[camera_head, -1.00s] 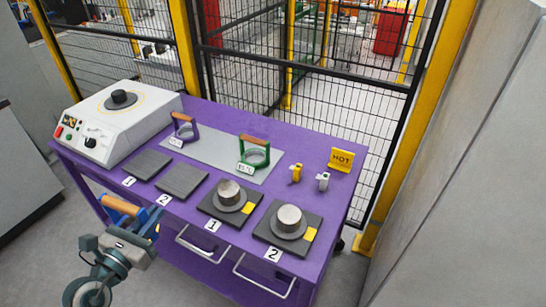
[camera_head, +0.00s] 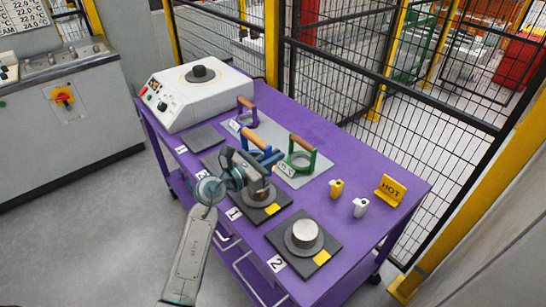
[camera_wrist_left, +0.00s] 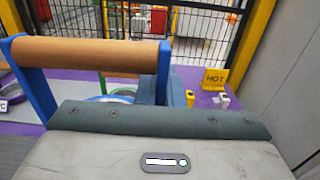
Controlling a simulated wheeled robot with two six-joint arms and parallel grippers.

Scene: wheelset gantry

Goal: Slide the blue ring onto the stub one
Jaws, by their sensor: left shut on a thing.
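My left gripper (camera_head: 258,160) is shut on the blue ring (camera_head: 273,156), near its tan handle. In the left wrist view the handle (camera_wrist_left: 95,56) lies across the top left, with a blue upright (camera_wrist_left: 35,85) below it. The ring's lower part is mostly hidden by my gripper. Stub one (camera_head: 258,193) is a short metal cylinder on a dark plate marked 1. My gripper is just above and behind it in the head view, partly covering it. I cannot tell whether the ring touches or surrounds the stub. My right gripper is not in view.
Stub two (camera_head: 304,233) stands bare on its plate to the right. The green ring (camera_head: 301,157) and purple ring (camera_head: 245,110) stand on the grey mat behind. A white heater (camera_head: 195,92), yellow HOT sign (camera_head: 390,190) and two small clips stand on the purple cart (camera_head: 325,125).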

